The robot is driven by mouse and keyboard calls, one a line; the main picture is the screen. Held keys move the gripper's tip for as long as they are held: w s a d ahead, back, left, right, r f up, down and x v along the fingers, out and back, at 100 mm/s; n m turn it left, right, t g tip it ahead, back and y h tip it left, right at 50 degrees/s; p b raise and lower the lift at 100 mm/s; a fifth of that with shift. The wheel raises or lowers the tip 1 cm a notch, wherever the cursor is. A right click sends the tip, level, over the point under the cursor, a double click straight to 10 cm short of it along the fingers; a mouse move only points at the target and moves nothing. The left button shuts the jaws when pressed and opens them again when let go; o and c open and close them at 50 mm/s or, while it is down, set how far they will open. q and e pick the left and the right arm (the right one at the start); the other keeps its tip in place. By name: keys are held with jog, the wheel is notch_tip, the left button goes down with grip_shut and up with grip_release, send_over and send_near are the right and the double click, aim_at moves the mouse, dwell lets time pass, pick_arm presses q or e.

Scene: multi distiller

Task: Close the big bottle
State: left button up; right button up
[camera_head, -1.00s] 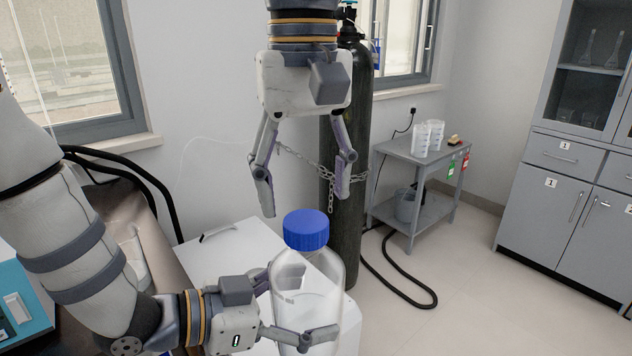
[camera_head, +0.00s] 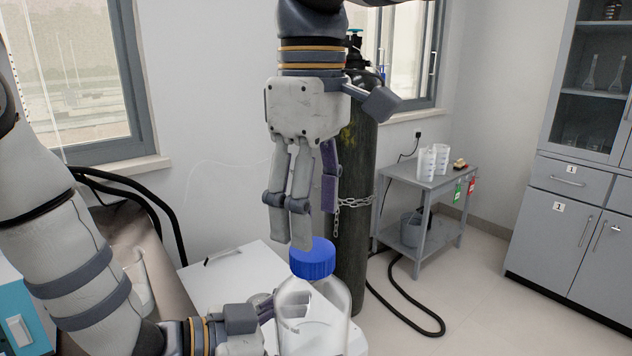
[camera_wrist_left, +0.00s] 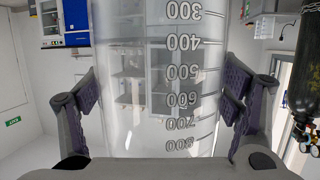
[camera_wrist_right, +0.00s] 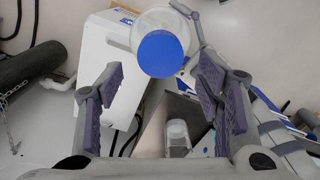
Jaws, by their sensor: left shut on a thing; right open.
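The big clear bottle (camera_head: 318,310) stands upright at the lower middle of the head view, with a blue cap (camera_head: 312,258) on its neck. My left gripper (camera_wrist_left: 165,100) is shut on the bottle's body, one finger on each side of the graduated wall. My right gripper (camera_head: 300,225) is open and points down, just above and behind the cap in the head view. In the right wrist view the cap (camera_wrist_right: 160,54) lies beyond the open fingertips, not between them. Whether the cap is fully seated cannot be told.
A white box-like surface (camera_head: 225,280) is beside the bottle. A dark gas cylinder (camera_head: 352,215) with a chain stands behind the right gripper. A grey cart (camera_head: 425,180) and a cabinet (camera_head: 570,230) are at the right, with open floor between.

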notch_tip(320, 180, down, 5)
dwell(0.3)
jog(key=c, duration=1.2)
jog(key=o, duration=1.3)
jog(key=shift+o, duration=0.2)
